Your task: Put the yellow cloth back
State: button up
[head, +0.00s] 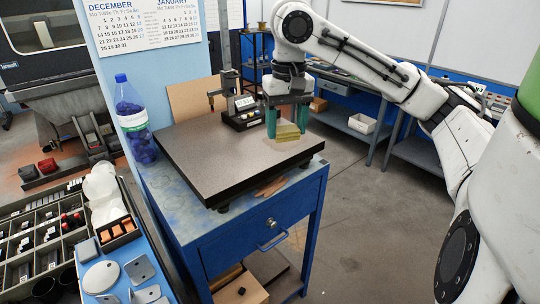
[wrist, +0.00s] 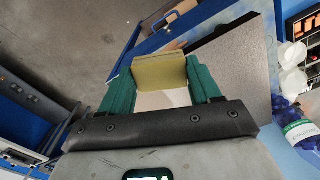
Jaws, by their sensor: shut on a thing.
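The yellow cloth (head: 287,132) is a folded, block-like stack at the right part of the dark stone plate (head: 230,150). My gripper (head: 288,120) is over it, with its green fingers on either side. In the wrist view the yellow cloth (wrist: 160,72) sits between the two green fingers of my gripper (wrist: 162,85), which is shut on it. I cannot tell whether its underside touches the plate. A pale surface shows below the cloth in the wrist view.
The plate lies on a blue cabinet (head: 250,225) with a drawer. A gauge stand with a display (head: 243,112) is left of my gripper. A bottle (head: 135,120) stands at the cabinet's back left corner. A parts tray (head: 40,240) is at the left. The plate's front is clear.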

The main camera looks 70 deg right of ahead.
jog(key=w+d+f, duration=0.3)
jog(key=w+d, duration=0.1)
jog(key=w, duration=0.2)
jog(key=p, duration=0.2)
send_over(257, 158)
jog(key=f, duration=0.3)
jog(key=s+f, duration=0.1)
jog(key=f, duration=0.1)
jog(key=shift+a+f, duration=0.1)
jog(key=shift+a, duration=0.1)
jog(key=shift+w+d+f, duration=0.2)
jog(key=shift+w+f, duration=0.2)
jog(key=shift+f, duration=0.1)
jog(key=shift+w+d+f+p, duration=0.1)
jog(key=shift+f+p, duration=0.35)
jog(key=shift+f, duration=1.25)
jog(key=shift+f, duration=0.1)
jog(key=o, duration=1.1)
notch_tip(257, 158, up, 12)
jog(key=shift+r+b, duration=0.15)
jog(key=shift+b, duration=0.9)
